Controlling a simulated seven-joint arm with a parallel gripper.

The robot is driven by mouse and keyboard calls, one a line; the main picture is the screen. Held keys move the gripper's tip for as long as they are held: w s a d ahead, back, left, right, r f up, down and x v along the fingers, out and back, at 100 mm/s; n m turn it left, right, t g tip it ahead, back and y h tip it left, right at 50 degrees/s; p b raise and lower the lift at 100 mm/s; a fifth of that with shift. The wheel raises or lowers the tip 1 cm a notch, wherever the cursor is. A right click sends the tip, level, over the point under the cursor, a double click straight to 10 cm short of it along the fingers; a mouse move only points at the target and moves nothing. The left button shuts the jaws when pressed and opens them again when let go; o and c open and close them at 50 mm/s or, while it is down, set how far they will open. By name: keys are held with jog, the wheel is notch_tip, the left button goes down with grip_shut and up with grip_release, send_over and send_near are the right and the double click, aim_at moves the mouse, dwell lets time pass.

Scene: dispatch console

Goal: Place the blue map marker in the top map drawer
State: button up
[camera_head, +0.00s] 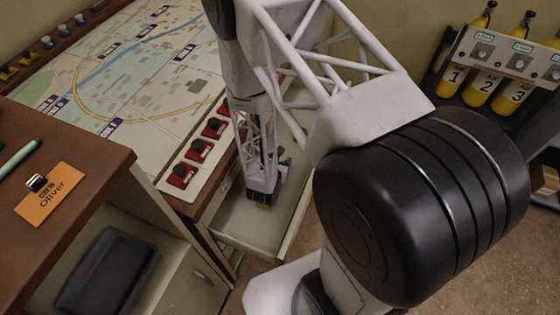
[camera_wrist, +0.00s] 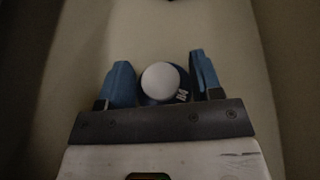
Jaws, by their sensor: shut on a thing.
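The blue map marker (camera_wrist: 161,80) shows in the wrist view as a round white top over a dark blue base with a small printed number. My gripper (camera_wrist: 160,70) is shut on it, one blue finger on each side. In the head view my gripper (camera_head: 266,185) points down inside the open map drawer (camera_head: 238,217), below the map table's edge. The marker cannot be made out there. The pale drawer floor (camera_wrist: 150,25) lies under the marker in the wrist view. I cannot tell whether the marker touches it.
The map table (camera_head: 150,70) carries red switch boxes (camera_head: 198,150) along its near edge, close to my arm. A brown desk (camera_head: 70,150) at left holds an orange name card (camera_head: 50,193) and a green pen (camera_head: 18,157). Yellow bottles (camera_head: 482,90) stand in a rack at right.

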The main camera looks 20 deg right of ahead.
jog(key=shift+f, duration=0.1)
jog(key=o, duration=0.9)
jog(key=shift+o, duration=0.2)
jog(key=shift+r+v, duration=0.2)
jog(key=shift+v, duration=5.8)
jog(key=shift+d, duration=0.1)
